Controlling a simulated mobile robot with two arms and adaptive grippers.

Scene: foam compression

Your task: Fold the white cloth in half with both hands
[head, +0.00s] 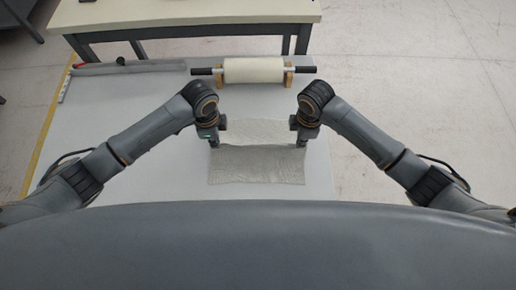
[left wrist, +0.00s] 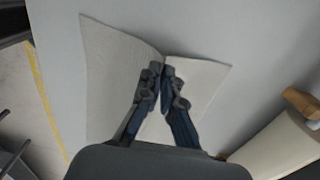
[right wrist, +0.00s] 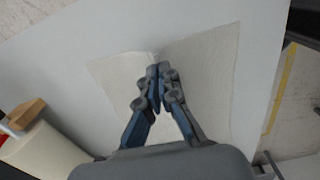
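The white cloth (head: 258,168) lies on the light grey table, looking greyish in the head view, with a raised crease running across it between my grippers. Its near part is darker than its far part. My left gripper (head: 214,145) is at the cloth's left edge; in the left wrist view its fingertips (left wrist: 161,67) meet on the cloth (left wrist: 112,75) where it puckers. My right gripper (head: 299,145) is at the right edge; in the right wrist view its fingertips (right wrist: 159,70) meet on the puckered cloth (right wrist: 207,70). The cloth between the fingertips is hidden.
A cream roll (head: 253,71) on a dark bar rests on wooden supports at the table's back. A long grey bar (head: 130,68) lies at the back left. The table (head: 150,180) is clear left of the cloth. Another table (head: 190,15) stands beyond.

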